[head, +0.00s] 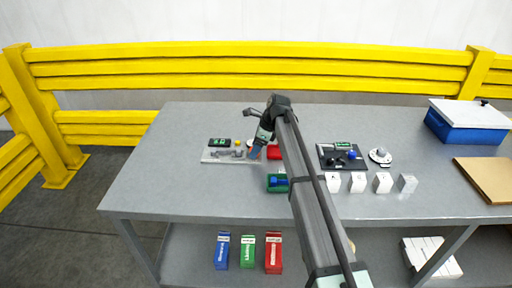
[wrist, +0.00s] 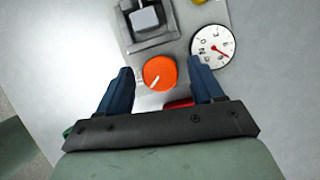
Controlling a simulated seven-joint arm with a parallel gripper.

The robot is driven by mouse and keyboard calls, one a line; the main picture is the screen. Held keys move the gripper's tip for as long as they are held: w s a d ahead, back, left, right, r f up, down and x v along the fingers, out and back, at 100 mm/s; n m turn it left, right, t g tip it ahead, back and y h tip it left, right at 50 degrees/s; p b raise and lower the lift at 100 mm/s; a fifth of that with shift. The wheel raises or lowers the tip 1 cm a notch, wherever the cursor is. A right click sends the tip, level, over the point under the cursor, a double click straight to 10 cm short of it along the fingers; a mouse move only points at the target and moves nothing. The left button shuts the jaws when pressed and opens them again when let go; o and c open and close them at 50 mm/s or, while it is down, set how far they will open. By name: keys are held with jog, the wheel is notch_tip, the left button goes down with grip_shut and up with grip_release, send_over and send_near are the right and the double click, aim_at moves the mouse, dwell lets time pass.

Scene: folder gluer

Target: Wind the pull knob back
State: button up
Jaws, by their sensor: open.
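An orange round knob (wrist: 159,73) with a white pointer line sits on a light grey panel (wrist: 183,42) in the wrist view. I take it for the pull knob; no label is readable. A white round dial (wrist: 215,46) with a red needle is beside it at the upper right. My gripper (wrist: 160,71) is open, its blue fingers appearing on either side of the knob with visible gaps. I cannot tell whether the fingertips are down at knob height. In the head view my gripper (head: 255,152) is over the right end of the panel (head: 217,157), hiding the knob.
A grey block-like fitting (wrist: 147,17) stands on the panel above the knob. A red object (wrist: 179,103) shows below it, partly hidden. In the head view, a green bin (head: 277,188), a black panel (head: 329,160) and several white blocks (head: 358,182) are nearby. The table's left side is clear.

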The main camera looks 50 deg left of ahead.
jog(key=shift+c, duration=0.5)
jog(key=c, duration=1)
jog(key=shift+o, duration=0.2)
jog(key=n, duration=0.2)
jog(key=n+g+h, duration=0.1)
jog(key=n, duration=0.1)
jog(key=shift+w+a, duration=0.15)
jog(key=n+h, duration=0.1)
jog(key=n, duration=0.3)
jog(key=shift+a+n+g+h, duration=0.15)
jog(key=shift+n+g+h, duration=0.15)
jog(key=shift+g+h, duration=0.1)
jog(key=n+h, duration=0.1)
jog(key=n, duration=0.3)
jog(key=shift+a+h, duration=0.1)
jog(key=shift+h, duration=0.3)
jog(key=n+t+h, duration=0.1)
jog(key=n, duration=0.3)
jog(key=shift+n+h, duration=0.3)
jog(key=shift+n, duration=0.1)
